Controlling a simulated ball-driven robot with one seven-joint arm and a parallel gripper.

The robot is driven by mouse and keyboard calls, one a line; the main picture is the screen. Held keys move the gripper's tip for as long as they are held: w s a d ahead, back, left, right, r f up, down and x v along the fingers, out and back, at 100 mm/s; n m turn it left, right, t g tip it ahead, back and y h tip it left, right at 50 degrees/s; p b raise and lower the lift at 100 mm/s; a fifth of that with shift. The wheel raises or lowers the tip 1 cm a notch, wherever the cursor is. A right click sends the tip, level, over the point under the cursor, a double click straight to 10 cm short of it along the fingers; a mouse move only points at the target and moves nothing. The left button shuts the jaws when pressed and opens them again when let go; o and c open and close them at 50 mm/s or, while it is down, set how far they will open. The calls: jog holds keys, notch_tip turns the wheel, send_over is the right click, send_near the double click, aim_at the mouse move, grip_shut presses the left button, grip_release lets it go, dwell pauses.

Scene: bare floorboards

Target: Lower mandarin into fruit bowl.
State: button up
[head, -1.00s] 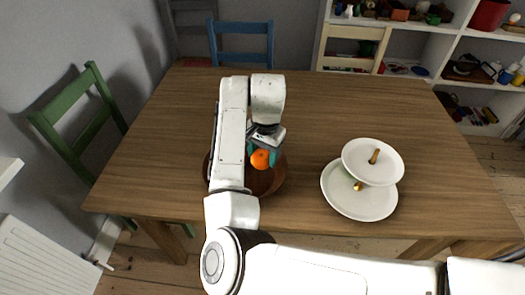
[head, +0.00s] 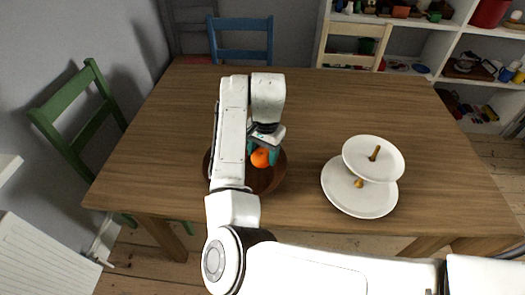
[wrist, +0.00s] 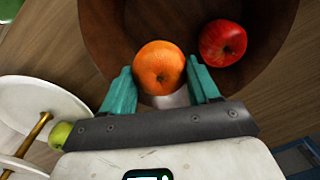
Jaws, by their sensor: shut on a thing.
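The mandarin (head: 260,157) is orange and sits between the teal fingers of my gripper (head: 263,154). In the wrist view the mandarin (wrist: 159,67) is held between both fingertips of my gripper (wrist: 161,88). The fruit bowl (head: 268,183) is dark brown wood and stands on the table, partly hidden behind my arm. In the wrist view the bowl (wrist: 136,22) lies beyond the mandarin, which overlaps its near side. A red apple (wrist: 223,43) is inside the bowl. I cannot tell how high the mandarin is above the bowl's floor.
A white two-tier stand (head: 360,198) is on the table (head: 330,105) to the right of the bowl. A green fruit (wrist: 61,134) shows beside my gripper in the wrist view. Green (head: 72,112) and blue (head: 240,42) chairs stand around the table. The table's far middle is clear.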

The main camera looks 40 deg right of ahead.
aim_at(263, 164)
jog(key=shift+f+b, duration=1.15)
jog(key=shift+f, duration=1.4)
dwell(1.2)
jog(key=o, duration=1.2)
jog(key=shift+c, duration=0.2)
jog(key=r, duration=0.7)
jog(key=r+p, duration=0.1)
jog(key=r, duration=0.3)
jog(key=shift+s, duration=0.35)
jog(key=shift+f, duration=0.1)
